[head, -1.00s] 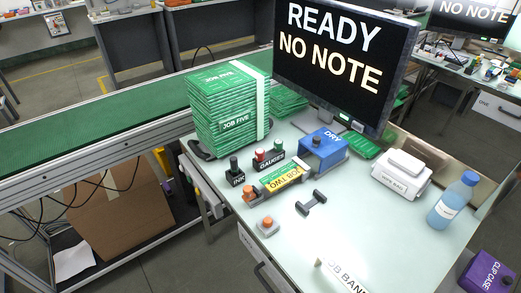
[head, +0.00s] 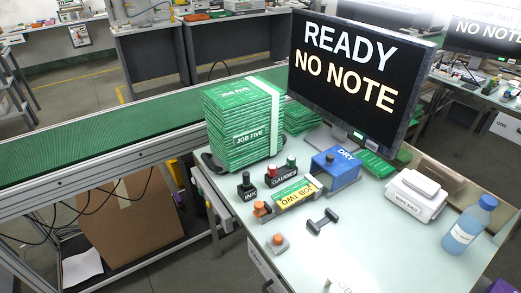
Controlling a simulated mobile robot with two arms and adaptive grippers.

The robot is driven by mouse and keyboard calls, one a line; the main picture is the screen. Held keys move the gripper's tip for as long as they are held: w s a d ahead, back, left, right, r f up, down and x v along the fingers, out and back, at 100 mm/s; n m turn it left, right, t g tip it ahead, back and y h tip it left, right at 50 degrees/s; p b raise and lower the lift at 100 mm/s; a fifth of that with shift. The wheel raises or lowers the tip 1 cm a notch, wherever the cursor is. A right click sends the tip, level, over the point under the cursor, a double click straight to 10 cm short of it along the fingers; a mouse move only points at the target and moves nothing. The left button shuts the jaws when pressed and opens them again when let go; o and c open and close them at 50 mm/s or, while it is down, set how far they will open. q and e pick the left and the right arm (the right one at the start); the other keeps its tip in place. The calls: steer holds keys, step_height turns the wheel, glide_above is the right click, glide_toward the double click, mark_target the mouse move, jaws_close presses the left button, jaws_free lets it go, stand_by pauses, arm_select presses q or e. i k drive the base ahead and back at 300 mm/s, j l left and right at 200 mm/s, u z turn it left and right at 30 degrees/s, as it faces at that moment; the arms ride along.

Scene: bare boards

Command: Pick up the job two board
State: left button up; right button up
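The job two board (head: 294,194) is a small green board with a yellow label reading "JOB TWO". It lies in a grey holder on the pale table, between an orange-knobbed piece (head: 261,209) and the blue "DRY" box (head: 336,168). Neither of my grippers shows in the head view, so nothing is seen holding the board.
A strapped stack of "JOB FIVE" boards (head: 240,125) stands behind left. "INK" (head: 246,187) and "GAUGES" (head: 283,172) pieces sit behind the board; a dark dumbbell-shaped piece (head: 322,221) lies in front. A monitor (head: 352,70), wipe bag (head: 415,195) and bottle (head: 470,225) are farther right.

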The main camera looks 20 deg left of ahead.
mark_target(285, 198)
steer(key=z, duration=1.35)
steer(key=k+j+z, duration=0.2)
steer(key=k+j, duration=0.3)
steer(key=j, duration=0.25)
steer(key=k+j+z, duration=0.15)
steer(key=k+j, duration=0.4)
steer(key=j, duration=0.15)
